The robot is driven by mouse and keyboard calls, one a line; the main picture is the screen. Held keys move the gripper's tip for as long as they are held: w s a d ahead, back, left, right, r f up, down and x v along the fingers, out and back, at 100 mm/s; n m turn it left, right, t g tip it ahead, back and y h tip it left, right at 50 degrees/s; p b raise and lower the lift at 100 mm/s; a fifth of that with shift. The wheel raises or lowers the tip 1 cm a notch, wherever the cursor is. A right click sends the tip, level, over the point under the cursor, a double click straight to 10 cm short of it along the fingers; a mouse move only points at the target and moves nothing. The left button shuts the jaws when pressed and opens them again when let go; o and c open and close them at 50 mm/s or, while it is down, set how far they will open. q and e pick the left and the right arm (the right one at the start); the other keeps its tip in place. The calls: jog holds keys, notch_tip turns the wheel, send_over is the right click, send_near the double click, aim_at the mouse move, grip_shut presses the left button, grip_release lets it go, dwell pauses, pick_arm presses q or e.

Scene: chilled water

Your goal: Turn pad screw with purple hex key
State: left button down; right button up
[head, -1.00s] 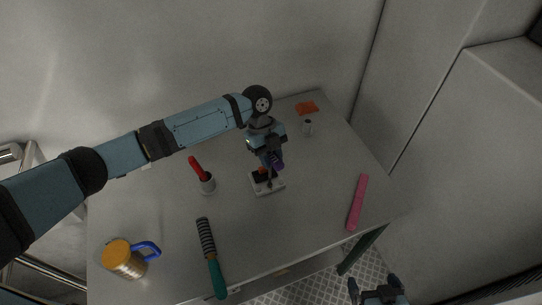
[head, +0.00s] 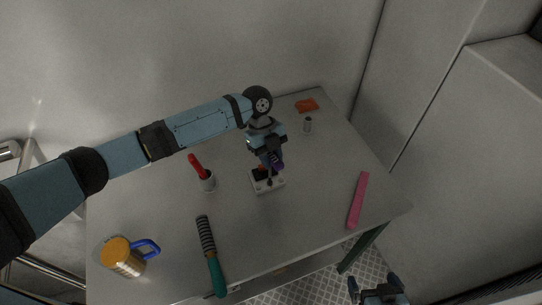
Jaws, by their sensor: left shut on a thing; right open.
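The purple hex key (head: 277,162) is in my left gripper (head: 269,158), which is shut on it above the middle of the table. The pad (head: 267,187) is a small light block lying flat under that gripper. A dark shaft comes down from the gripper to the pad's top; the screw itself is too small and covered to make out. Whether the key's tip sits in the screw I cannot tell. A red part shows on the pad behind the shaft. My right gripper (head: 376,285) is open and empty, low at the bottom right, off the table's front edge.
A green-handled tool (head: 212,255), a pink bar (head: 358,200) and an orange piece (head: 306,105) lie flat.

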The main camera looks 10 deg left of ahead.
pick_arm(q)
jog(key=shift+f, duration=0.25)
jog(key=shift+m+b, duration=0.3)
jog(key=shift+m, duration=0.3)
jog(key=shift+m+g+y+b, duration=0.4)
jog(key=shift+m, duration=0.2)
jog(key=shift+m, duration=0.3)
jog(key=shift+s+m+b, duration=0.1)
jog(key=shift+m+b, duration=0.2)
jog(key=shift+m, duration=0.1)
jog(key=shift+a+m+y+b, duration=0.1)
jog(key=shift+m+y+b, duration=0.25)
jog(key=shift+m, duration=0.25)
